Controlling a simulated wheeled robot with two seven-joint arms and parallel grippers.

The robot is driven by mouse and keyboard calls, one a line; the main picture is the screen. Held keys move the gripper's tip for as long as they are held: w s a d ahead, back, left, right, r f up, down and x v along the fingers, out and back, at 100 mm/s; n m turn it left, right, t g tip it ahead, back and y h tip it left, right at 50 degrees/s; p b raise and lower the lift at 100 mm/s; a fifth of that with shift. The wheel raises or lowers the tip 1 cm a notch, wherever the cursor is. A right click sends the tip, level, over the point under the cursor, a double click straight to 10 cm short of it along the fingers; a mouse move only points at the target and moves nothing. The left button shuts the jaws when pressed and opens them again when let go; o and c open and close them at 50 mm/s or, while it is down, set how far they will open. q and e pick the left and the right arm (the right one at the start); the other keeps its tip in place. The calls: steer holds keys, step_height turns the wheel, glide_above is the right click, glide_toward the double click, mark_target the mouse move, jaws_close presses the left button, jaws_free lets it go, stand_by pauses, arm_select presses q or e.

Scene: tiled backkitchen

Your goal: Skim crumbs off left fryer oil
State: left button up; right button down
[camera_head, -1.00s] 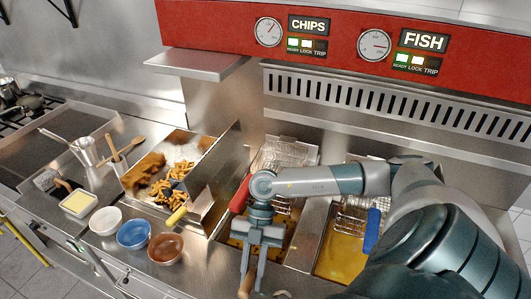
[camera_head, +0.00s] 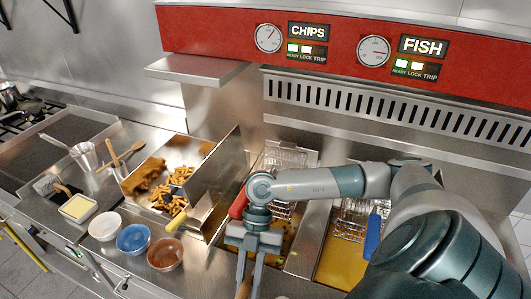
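The left fryer's oil (camera_head: 287,243) shows as a narrow strip of yellow-brown with dark specks, to the right of my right gripper. A wire basket (camera_head: 283,160) with a red handle (camera_head: 238,204) is at the back of this fryer. My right gripper (camera_head: 247,277) points down over the fryer's front left part, its fingers closed around a wooden handle (camera_head: 243,289). The handle runs out of the bottom of the view, and what it belongs to is hidden. My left gripper is not in view.
The right fryer (camera_head: 338,262) holds yellow oil and a basket with a blue handle (camera_head: 372,236). A steel tray of fried food (camera_head: 150,175) stands to the left. White (camera_head: 105,226), blue (camera_head: 134,238) and brown (camera_head: 165,252) bowls sit in front of it.

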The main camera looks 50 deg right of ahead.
mark_target(242, 289)
steer(key=shift+h, duration=0.4)
steer(key=shift+s+a+r, duration=0.35)
steer(key=shift+a+r, duration=0.35)
steer(key=shift+s+a+r, duration=0.3)
steer(key=shift+a+r, duration=0.35)
steer(key=shift+a, duration=0.05)
steer(key=s+a+r, duration=0.2)
steer(key=s+a, duration=0.1)
steer(key=a, duration=0.5)
steer(key=shift+s+a, duration=0.15)
steer(key=shift+s, duration=0.05)
steer(key=shift+a, duration=0.15)
stand_by(0.3)
